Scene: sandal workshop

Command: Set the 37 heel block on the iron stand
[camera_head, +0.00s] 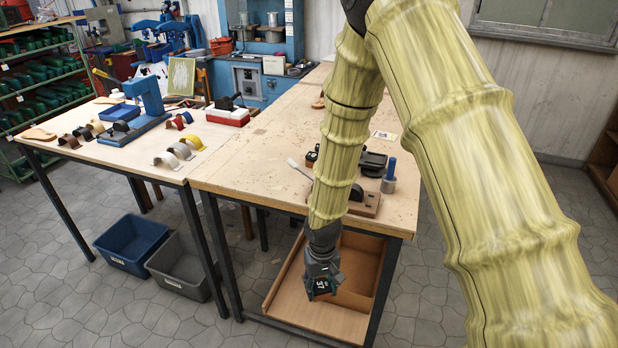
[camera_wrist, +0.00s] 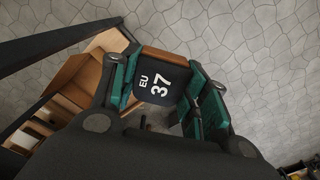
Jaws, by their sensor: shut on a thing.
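The 37 heel block (camera_head: 321,285) is dark with white digits and hangs in front of the workbench's front edge, below the tabletop. In the wrist view the block (camera_wrist: 160,78) shows "EU 37" and a brown edge, between two green finger pads. My gripper (camera_head: 322,291) points down and is shut on it; the gripper also shows in the wrist view (camera_wrist: 165,96). A dark metal piece on a wooden board (camera_head: 366,204) sits near the bench's front edge, partly behind my arm. I cannot tell whether it is the iron stand.
The workbench (camera_head: 250,150) has dark blocks (camera_head: 373,162) and a blue-handled tool (camera_head: 389,176) on it. An open wooden compartment (camera_head: 318,312) lies below my gripper. A second table (camera_head: 110,155) at left carries a blue press (camera_head: 148,95). Blue (camera_head: 132,243) and grey (camera_head: 180,268) bins stand on the floor.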

